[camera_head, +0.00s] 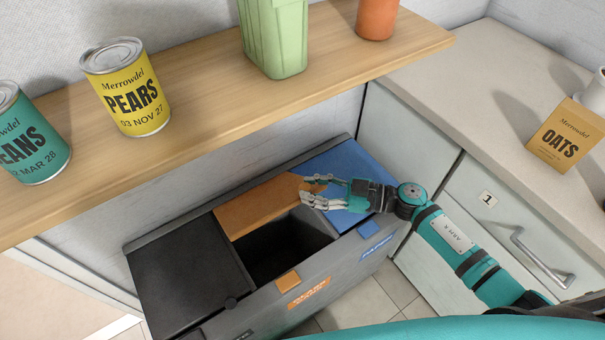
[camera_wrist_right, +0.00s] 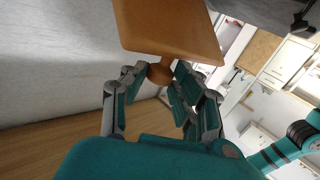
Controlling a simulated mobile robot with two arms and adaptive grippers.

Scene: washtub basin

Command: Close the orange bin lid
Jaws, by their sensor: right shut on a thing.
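The orange lid (camera_head: 258,207) of the middle bin section is raised at the back, and the dark opening (camera_head: 285,248) shows in front of it. My right gripper (camera_head: 312,190) is at the lid's right edge. In the right wrist view the orange lid (camera_wrist_right: 168,28) fills the top, and my right gripper's fingers (camera_wrist_right: 160,85) are shut on its small round orange knob (camera_wrist_right: 160,73). My left gripper is in neither view.
The black lid (camera_head: 185,265) on the left and the blue lid (camera_head: 350,165) on the right are down. A wooden shelf (camera_head: 215,95) with cans and a green container (camera_head: 274,35) hangs above the bin. A drawer cabinet (camera_head: 500,215) stands at right.

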